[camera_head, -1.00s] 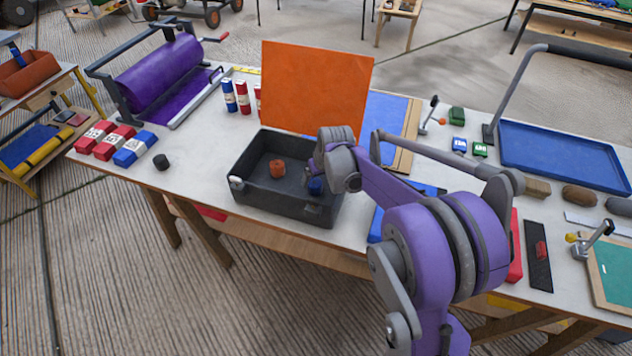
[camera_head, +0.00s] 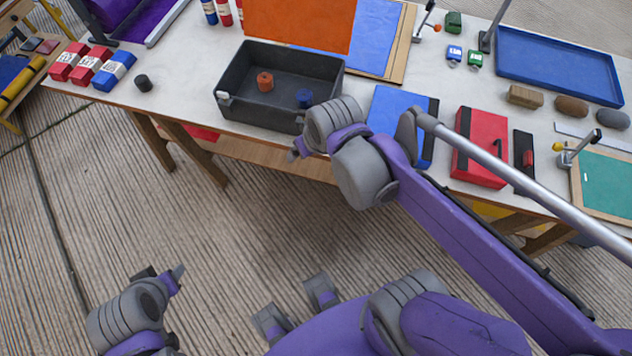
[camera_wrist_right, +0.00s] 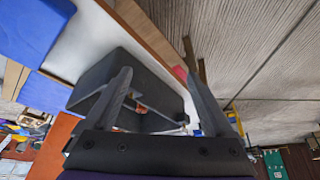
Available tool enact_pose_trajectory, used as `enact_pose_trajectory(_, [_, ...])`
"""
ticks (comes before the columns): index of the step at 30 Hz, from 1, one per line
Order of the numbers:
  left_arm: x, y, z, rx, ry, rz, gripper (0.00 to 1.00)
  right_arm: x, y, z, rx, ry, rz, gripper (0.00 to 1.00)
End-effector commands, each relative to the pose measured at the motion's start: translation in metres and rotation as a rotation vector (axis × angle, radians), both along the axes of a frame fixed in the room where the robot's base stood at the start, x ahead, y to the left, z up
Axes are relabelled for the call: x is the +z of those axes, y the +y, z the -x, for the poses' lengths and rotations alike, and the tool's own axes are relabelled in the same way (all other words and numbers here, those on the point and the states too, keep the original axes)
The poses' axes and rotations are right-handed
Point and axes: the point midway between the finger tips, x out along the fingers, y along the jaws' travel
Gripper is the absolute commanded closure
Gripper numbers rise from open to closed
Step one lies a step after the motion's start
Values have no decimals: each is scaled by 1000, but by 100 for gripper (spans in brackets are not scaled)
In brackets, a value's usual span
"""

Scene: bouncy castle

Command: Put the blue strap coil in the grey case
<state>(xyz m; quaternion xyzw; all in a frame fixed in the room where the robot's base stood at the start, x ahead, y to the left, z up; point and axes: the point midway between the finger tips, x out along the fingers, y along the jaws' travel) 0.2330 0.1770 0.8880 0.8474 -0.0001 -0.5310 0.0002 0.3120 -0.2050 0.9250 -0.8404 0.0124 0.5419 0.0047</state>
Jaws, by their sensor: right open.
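The grey case (camera_head: 258,113) stands open on the table in the head view. The blue strap coil (camera_head: 304,98) lies inside it on the floor near the front right wall. An orange coil (camera_head: 265,82) lies in the same case, further back and left. My right gripper (camera_head: 299,150) is open and empty, outside the case in front of its right part. In the right wrist view the open fingers (camera_wrist_right: 158,78) stand apart with the dark case behind them. My left gripper (camera_head: 163,275) is low at the left, away from the table; its finger opening is unclear.
An orange panel (camera_head: 298,24) stands behind the case. A blue box (camera_head: 385,112) and a red box (camera_head: 481,140) lie to its right. Red and blue packs (camera_head: 112,72) and a small dark cylinder (camera_head: 144,83) lie to its left. Floor in front of the table is clear.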

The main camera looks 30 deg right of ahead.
Motion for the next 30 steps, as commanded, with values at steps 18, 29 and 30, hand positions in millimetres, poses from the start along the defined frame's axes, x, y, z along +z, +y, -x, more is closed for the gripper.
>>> enact_pose_trajectory(18, [0, 0, 0, 0, 0, 0, 50, -36, 29, 79, 26, -26, -5, 12])
enact_pose_trajectory(29, [45, 0, -12, 0, -23, 0, 50, 9, 29, 67, 26, -48, -5, 39])
enact_pose_trajectory(30, [43, 0, -11, 0, -21, 0, 50, 7, 29, 68, 26, -47, -5, 46])
